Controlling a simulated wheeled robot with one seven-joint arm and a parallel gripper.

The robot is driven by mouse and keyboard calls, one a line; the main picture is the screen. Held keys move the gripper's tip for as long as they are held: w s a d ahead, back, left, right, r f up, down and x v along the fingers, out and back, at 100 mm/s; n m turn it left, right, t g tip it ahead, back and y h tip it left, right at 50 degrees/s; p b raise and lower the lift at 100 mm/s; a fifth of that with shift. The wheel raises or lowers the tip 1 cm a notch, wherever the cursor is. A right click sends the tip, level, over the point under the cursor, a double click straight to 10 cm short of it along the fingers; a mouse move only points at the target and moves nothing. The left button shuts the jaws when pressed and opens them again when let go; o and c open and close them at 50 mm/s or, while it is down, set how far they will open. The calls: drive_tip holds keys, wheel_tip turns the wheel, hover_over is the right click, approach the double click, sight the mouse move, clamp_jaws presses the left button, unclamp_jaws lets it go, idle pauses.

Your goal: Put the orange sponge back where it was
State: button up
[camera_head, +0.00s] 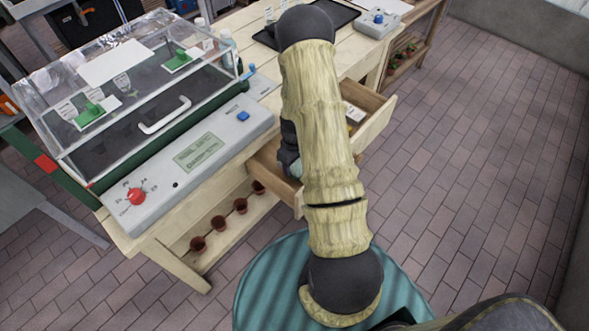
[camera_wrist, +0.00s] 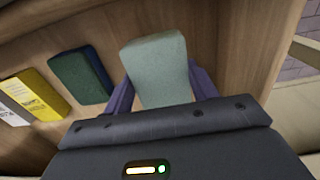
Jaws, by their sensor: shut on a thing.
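My gripper (camera_wrist: 160,88) is shut on a pale green sponge-like block (camera_wrist: 158,68), with a purple finger on each side of it. The block is inside or just above an open wooden drawer (camera_wrist: 225,45). In the head view my arm hides most of the gripper, which shows partly at the drawer (camera_head: 290,190). I see no orange sponge in either view.
In the drawer, left of the held block, lie a dark green-blue block (camera_wrist: 82,75), a yellow box (camera_wrist: 42,95) and a white item (camera_wrist: 12,108). A clear-lidded machine (camera_head: 225,140) stands on the bench. Small pots (camera_head: 240,205) stand on the shelf below.

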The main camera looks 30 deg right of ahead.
sight(294, 170)
drive_tip(key=shift+f, duration=0.1)
drive_tip(key=shift+f, duration=1.75)
drive_tip(key=shift+f, duration=0.15)
drive_tip(key=o, duration=1)
wheel_tip(294, 170, up, 12)
drive_tip(key=shift+r, duration=0.15)
